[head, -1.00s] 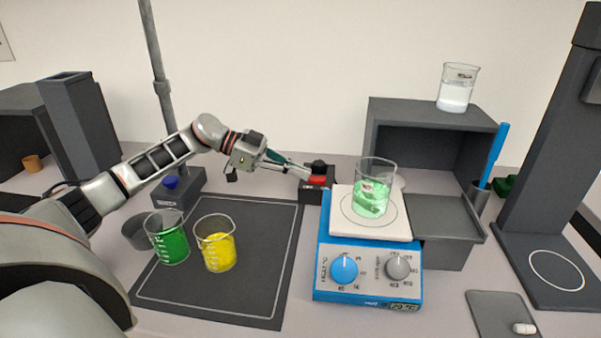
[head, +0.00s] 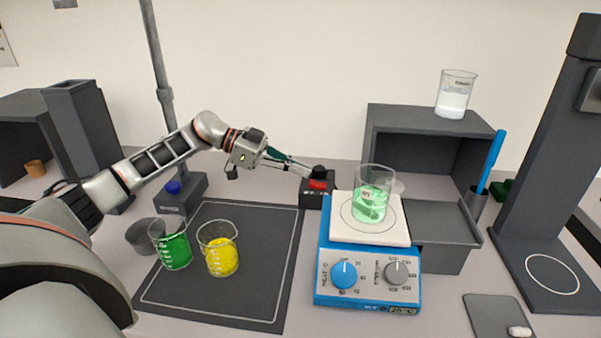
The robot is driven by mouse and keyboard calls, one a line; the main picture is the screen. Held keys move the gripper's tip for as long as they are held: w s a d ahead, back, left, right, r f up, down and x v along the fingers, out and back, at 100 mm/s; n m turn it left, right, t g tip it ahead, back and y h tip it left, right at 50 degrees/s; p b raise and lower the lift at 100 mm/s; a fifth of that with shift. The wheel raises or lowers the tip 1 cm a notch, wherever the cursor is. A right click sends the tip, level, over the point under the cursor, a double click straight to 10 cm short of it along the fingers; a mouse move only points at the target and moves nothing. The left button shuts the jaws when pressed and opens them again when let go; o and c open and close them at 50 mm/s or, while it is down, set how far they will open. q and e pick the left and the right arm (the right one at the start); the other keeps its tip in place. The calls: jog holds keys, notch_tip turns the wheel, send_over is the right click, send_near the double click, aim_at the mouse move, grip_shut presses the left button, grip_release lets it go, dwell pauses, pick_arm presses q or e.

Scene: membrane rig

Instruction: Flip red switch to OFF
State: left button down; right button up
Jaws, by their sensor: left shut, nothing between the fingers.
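The red switch (head: 318,185) sits on a small dark box (head: 314,200) behind the hotplate's left rear corner. A black part stands at the back of the red piece. My left gripper (head: 310,173) reaches in from the left, with its fingers shut and empty. Its fingertips are at the switch, over its upper left side; I cannot tell whether they touch it. The fingers hide part of the switch, and its ON or OFF marking is too small to read. My right gripper is not in view.
A blue hotplate (head: 366,292) bearing a beaker of green liquid (head: 371,203) stands right of the switch box. Beakers of green (head: 175,250) and yellow liquid (head: 222,256) stand on a dark mat (head: 225,305).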

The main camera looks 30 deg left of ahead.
pick_arm(q)
notch_tip(320, 180, up, 9)
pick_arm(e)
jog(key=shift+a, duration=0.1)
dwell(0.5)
